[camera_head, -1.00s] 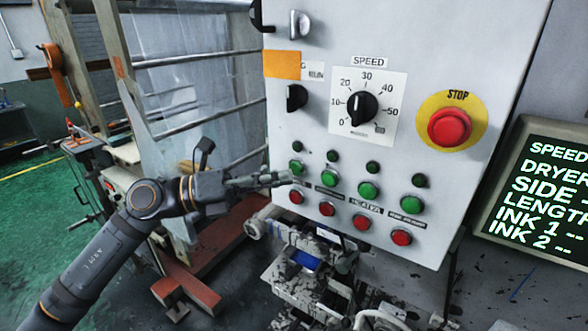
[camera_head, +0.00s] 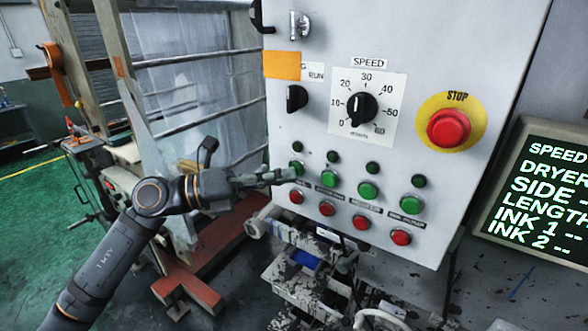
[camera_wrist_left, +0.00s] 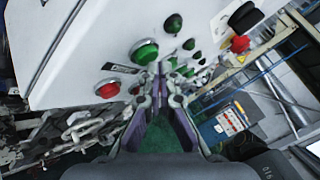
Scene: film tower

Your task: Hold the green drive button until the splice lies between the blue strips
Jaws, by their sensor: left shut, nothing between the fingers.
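A row of green buttons runs across the grey control panel (camera_head: 405,40). The leftmost green button (camera_head: 297,167) is partly behind my left gripper (camera_head: 287,174), whose fingertips are at its lower edge. In the left wrist view a large green button (camera_wrist_left: 145,52) lies just up and left of the shut fingertips (camera_wrist_left: 161,76). Whether they touch it, I cannot tell. The gripper is shut and empty. Clear film (camera_head: 200,95) hangs at the back left. I cannot make out a splice or blue strips on it. My right gripper is out of view.
Red buttons (camera_head: 361,222) sit below the green ones. A red stop button (camera_head: 449,128) on yellow and a speed dial (camera_head: 362,108) are higher up. A screen (camera_head: 540,185) stands at right. Machine parts (camera_head: 300,285) lie below the panel; a red beam (camera_head: 185,285) is left.

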